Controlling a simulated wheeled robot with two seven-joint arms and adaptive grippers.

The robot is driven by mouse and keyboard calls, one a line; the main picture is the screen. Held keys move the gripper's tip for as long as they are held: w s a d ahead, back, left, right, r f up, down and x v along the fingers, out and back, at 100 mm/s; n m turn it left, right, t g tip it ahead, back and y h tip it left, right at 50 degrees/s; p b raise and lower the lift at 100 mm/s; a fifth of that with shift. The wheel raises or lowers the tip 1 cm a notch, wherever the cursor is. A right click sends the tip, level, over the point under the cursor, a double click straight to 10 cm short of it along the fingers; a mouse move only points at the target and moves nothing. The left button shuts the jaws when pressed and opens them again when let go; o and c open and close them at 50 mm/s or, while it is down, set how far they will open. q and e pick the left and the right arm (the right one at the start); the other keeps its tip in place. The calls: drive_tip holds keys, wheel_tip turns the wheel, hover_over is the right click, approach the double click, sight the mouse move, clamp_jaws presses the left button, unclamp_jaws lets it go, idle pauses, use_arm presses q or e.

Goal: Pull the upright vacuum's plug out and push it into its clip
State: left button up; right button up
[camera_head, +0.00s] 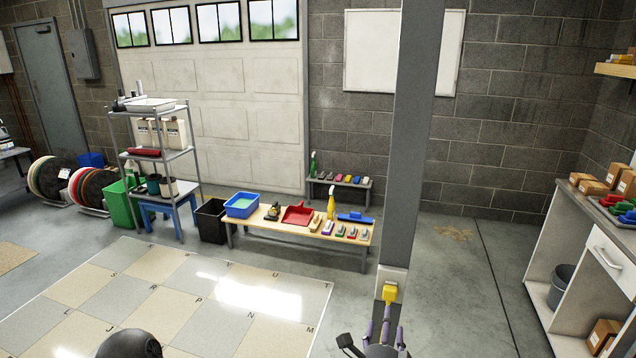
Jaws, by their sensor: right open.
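A yellow plug (389,292) sits at the white plate (393,275) low on the grey pillar; how deep it sits in the plate cannot be told. My right gripper (384,330) is at the bottom edge, just below the plug in the picture. Its fingers are apart and nothing shows between them. Whether a fingertip touches the plug is not clear. The upright vacuum and its clip cannot be made out. My left gripper is out of view.
The grey pillar (412,130) rises just beyond my right gripper. A low wooden bench (290,232) with cleaning items stands behind, left of the pillar. A white cabinet (580,260) stands at the right. The tiled floor (215,290) is mostly open, with a dark rounded shape (130,344) in front.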

sight(389, 296)
drive_tip(key=shift+r, duration=0.1)
idle(0.3)
drive_tip(key=b+x, duration=0.3)
drive_tip(key=x, duration=0.5)
drive_tip(key=shift+w, duration=0.15)
drive_tip(key=shift+w+d, duration=0.15)
drive_tip(key=shift+w, duration=0.15)
drive_tip(key=shift+b, duration=0.7)
idle(0.8)
clamp_jaws()
idle(0.4)
